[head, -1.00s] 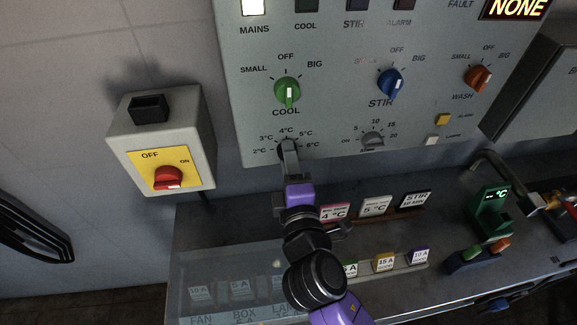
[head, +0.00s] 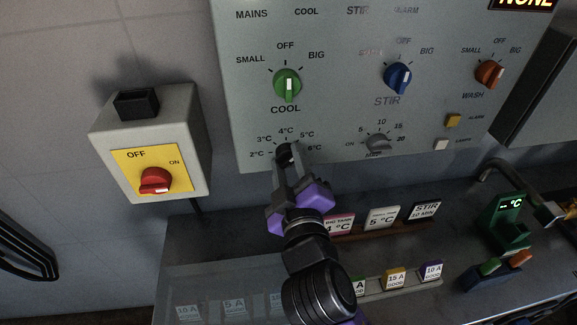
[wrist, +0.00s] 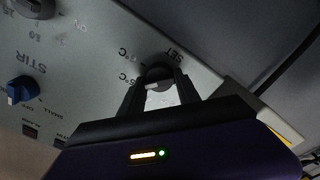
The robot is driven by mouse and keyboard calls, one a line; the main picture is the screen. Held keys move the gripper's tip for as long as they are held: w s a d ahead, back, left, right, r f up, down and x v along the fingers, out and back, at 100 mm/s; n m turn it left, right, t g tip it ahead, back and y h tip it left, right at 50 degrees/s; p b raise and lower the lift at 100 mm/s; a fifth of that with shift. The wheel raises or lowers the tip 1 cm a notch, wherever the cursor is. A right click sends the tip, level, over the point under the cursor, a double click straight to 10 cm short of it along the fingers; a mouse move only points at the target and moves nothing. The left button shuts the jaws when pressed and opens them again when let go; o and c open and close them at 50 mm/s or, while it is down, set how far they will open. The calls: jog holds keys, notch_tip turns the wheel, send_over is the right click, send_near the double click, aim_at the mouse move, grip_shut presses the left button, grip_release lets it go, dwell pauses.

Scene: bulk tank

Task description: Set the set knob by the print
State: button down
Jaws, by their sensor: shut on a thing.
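The set knob (head: 284,150) is a dark round knob low on the grey panel, below the COOL knob (head: 287,84), with °C marks printed around it. My gripper (head: 288,160) has its two fingers on either side of the set knob and is shut on it. In the wrist view the knob (wrist: 157,72) sits between the fingertips, beside the word SET, with a pale mark on it. Its exact setting is partly hidden by the fingers. Printed cards stand on the ledge below: a red-topped 4 °C card (head: 340,224) and a 5 °C card (head: 382,217).
A STIR 10 MIN card (head: 425,211) stands to the right. The blue STIR knob (head: 398,78), orange WASH knob (head: 489,74) and grey timer knob (head: 378,142) are on the same panel. A box with a red switch (head: 155,181) is at the left. Several fuse blocks (head: 395,279) sit in front.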

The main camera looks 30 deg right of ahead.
jog(key=shift+f, duration=0.1)
dwell(0.4)
jog(key=c, duration=0.9)
grip_release()
jog(key=b+v, duration=0.1)
jog(key=v, duration=0.7)
jog(key=shift+w, duration=0.1)
